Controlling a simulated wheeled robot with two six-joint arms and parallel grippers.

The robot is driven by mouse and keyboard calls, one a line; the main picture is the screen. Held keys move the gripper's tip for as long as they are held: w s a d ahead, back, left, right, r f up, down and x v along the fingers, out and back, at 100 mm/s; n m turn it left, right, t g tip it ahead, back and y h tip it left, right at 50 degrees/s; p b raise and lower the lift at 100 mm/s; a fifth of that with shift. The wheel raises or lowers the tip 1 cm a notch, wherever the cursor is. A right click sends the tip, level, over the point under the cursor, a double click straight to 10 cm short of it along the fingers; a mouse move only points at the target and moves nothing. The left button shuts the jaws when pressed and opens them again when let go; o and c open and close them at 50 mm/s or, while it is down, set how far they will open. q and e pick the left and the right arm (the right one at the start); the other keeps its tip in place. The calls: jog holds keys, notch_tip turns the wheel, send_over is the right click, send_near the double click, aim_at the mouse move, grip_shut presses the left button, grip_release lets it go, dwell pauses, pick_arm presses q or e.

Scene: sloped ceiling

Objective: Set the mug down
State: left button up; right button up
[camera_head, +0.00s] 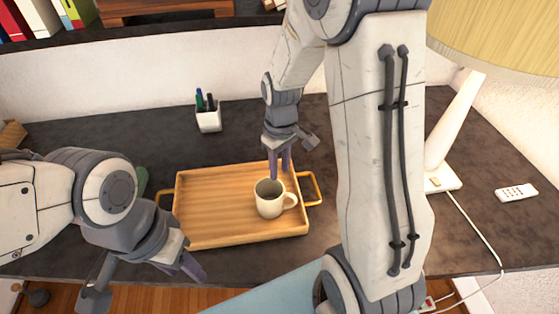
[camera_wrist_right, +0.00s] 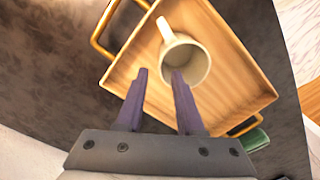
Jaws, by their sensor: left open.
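A cream mug (camera_head: 268,200) stands upright in a wooden tray (camera_head: 205,215), near the tray's right end, its handle pointing right in the head view. It also shows in the right wrist view (camera_wrist_right: 192,62), just beyond the fingertips. My right gripper (camera_head: 280,166) points down at the mug's far rim. Its two fingers are apart in the right wrist view (camera_wrist_right: 160,73), with one tip overlapping the mug's rim; whether it touches cannot be told. My left gripper (camera_head: 148,284) is open and empty at the table's front edge, left of the tray's near side.
A white pen cup (camera_head: 208,119) stands behind the tray. A lamp (camera_head: 450,135) and a white remote (camera_head: 516,193) are at the right. A green object (camera_head: 141,181) lies by the tray's left handle. The tray's left and middle are bare.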

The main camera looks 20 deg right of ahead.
notch_tip(320, 180, up, 2)
jog(key=shift+r, duration=0.1)
jog(key=s+a+r+n, duration=0.2)
jog(key=s+a+r, duration=0.3)
jog(key=s+a, duration=0.45)
jog(key=s+a+r+n, duration=0.1)
jog(key=s+a, duration=0.5)
jog(key=s, duration=0.4)
jog(key=shift+s+a+r+y, duration=0.3)
jog(key=shift+a+r+y, duration=0.05)
jog(key=shift+a+y, duration=0.05)
